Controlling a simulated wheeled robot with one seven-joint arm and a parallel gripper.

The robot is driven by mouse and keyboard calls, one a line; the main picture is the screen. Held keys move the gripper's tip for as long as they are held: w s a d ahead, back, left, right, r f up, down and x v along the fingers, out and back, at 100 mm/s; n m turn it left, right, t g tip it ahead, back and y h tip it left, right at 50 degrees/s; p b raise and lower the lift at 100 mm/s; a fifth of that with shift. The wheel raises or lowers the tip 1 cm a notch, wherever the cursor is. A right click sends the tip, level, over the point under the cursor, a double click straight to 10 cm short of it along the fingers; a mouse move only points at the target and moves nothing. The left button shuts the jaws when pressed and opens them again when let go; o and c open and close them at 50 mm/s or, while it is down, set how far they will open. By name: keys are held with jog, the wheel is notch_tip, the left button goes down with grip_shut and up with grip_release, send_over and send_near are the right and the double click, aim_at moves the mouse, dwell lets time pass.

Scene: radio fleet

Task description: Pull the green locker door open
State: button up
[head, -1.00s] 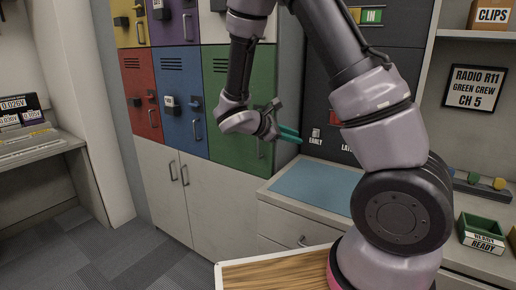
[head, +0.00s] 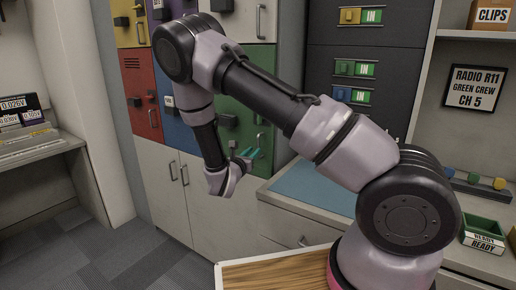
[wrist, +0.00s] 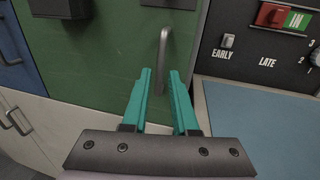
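The green locker door (head: 236,87) is in the lower row of lockers, at the right end, and looks shut. It also fills much of the wrist view (wrist: 112,62). Its upright metal bar handle (wrist: 163,57) stands on the right side of the door, and the handle also shows in the head view (head: 260,140). My gripper (wrist: 160,75) has two teal fingers, open with a gap between them. The handle appears ahead of that gap, its lower end between the fingertips in the picture. I cannot tell whether they touch. In the head view my gripper (head: 248,156) is in front of the door's lower right part.
A counter with a blue mat (head: 303,188) stands right of the lockers. A dark panel (head: 323,72) with IN tags rises behind it. Pale cupboard doors (head: 160,195) are below the lockers. A green READY tray (head: 483,232) is at the right.

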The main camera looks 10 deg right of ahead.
aim_at(258, 158)
jog(key=shift+x, duration=2.7)
grip_shut()
